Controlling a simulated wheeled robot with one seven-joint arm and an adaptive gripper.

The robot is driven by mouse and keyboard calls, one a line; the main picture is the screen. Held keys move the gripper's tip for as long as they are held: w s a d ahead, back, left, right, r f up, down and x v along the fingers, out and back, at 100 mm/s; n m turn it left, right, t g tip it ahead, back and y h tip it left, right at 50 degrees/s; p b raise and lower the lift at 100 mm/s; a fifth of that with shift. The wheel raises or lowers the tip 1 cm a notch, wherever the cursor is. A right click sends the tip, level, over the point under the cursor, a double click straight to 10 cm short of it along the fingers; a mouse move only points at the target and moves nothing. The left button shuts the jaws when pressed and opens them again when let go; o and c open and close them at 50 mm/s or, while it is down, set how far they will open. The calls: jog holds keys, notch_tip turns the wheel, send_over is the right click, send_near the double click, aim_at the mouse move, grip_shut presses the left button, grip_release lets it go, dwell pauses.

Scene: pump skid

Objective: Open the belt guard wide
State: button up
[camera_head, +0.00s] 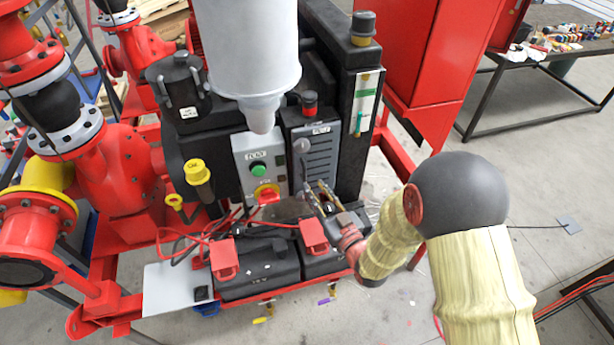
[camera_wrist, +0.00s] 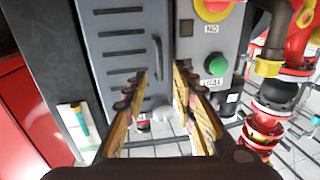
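The belt guard looks to be the grey slotted panel (camera_head: 318,155) on the front of the black unit, right of the switch box. It appears shut and flat. In the wrist view the panel (camera_wrist: 112,42) fills the upper middle, with a slim grey handle (camera_wrist: 158,58) near its right edge. My gripper (camera_head: 323,190) is in front of the panel's lower part. In the wrist view its two fingers (camera_wrist: 160,85) are apart, with the handle's end showing in the gap between them. Nothing is held. Whether a finger touches the handle I cannot tell.
A switch box (camera_head: 260,165) with a green button and a red-yellow knob sits left of the panel. Black batteries (camera_head: 255,270) with red clamps and cables lie below. A white tank (camera_head: 247,50) hangs above. A red cabinet (camera_head: 425,60) stands at the right.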

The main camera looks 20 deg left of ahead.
aim_at(305, 175)
jog(key=x, duration=0.6)
jog(key=shift+w, duration=0.1)
jog(key=shift+c, duration=1.1)
jog(key=c, duration=0.4)
grip_shut()
